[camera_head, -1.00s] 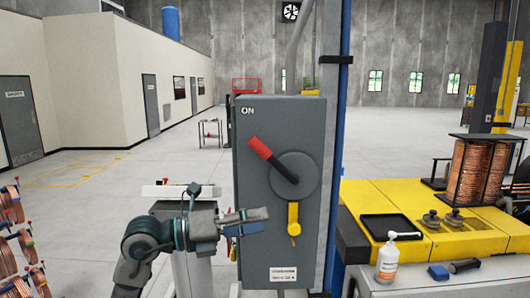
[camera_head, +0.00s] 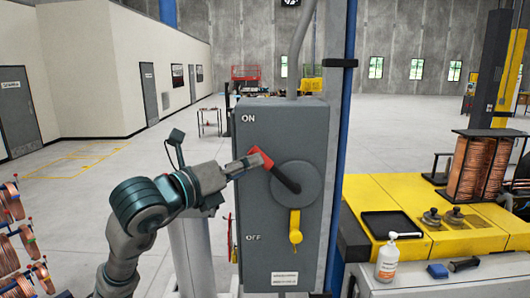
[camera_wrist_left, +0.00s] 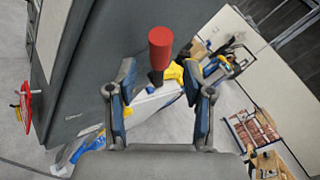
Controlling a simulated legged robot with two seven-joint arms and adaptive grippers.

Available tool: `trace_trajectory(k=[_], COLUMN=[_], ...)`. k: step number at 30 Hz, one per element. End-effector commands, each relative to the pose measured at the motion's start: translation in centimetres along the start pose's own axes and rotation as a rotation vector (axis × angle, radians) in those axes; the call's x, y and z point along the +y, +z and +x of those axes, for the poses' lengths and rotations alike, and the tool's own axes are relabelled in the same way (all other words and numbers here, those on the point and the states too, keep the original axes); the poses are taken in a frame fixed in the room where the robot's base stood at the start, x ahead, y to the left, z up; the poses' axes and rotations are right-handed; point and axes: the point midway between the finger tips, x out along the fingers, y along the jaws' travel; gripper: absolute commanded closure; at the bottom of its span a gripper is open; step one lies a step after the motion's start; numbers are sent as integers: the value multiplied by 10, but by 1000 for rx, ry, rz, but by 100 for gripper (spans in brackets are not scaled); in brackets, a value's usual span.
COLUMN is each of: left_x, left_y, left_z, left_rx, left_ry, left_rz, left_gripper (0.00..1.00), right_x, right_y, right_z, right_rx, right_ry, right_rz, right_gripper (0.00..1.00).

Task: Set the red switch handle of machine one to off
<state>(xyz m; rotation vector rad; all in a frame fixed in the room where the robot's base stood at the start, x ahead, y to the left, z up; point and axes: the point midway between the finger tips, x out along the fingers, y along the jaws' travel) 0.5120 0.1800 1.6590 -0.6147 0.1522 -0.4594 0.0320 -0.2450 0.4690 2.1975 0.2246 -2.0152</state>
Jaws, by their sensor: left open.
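The grey switch box (camera_head: 262,222) of machine one stands upright in the middle of the head view, with ON at its upper left and OFF lower down. Its switch handle (camera_head: 260,159) has a red grip on a dark lever and points up and left toward ON. My left gripper (camera_head: 247,163) is at the red grip, partly overlapping it in the head view. In the left wrist view the red grip (camera_wrist_left: 160,47) stands between and just beyond the two open fingers (camera_wrist_left: 160,92). I cannot tell whether they touch it. My right gripper is not in view.
A yellow lever (camera_head: 295,228) hangs below the round hub on the box. Copper spools (camera_head: 20,240) stand at the lower left.

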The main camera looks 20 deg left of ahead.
Motion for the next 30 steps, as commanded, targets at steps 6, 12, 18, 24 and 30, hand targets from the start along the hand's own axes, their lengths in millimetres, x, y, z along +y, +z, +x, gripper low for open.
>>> trace_trajectory(k=[6, 12, 18, 24, 30], left_x=[-4, -7, -6, -3, -2], left_y=[0, -3, -4, -2, 0], left_z=[41, 58, 59, 57, 55], left_rx=[4, 3, 2, 1, -1], left_ry=[1, 1, 0, 0, -2], left_rz=[0, 4, 4, 2, 1], left_gripper=[48, 48, 48, 78, 100], right_x=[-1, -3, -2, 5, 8], right_y=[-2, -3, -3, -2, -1], right_z=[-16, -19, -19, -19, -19], right_rx=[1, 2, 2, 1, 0], right_ry=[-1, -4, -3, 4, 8], right_rz=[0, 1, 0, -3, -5], right_gripper=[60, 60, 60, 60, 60])
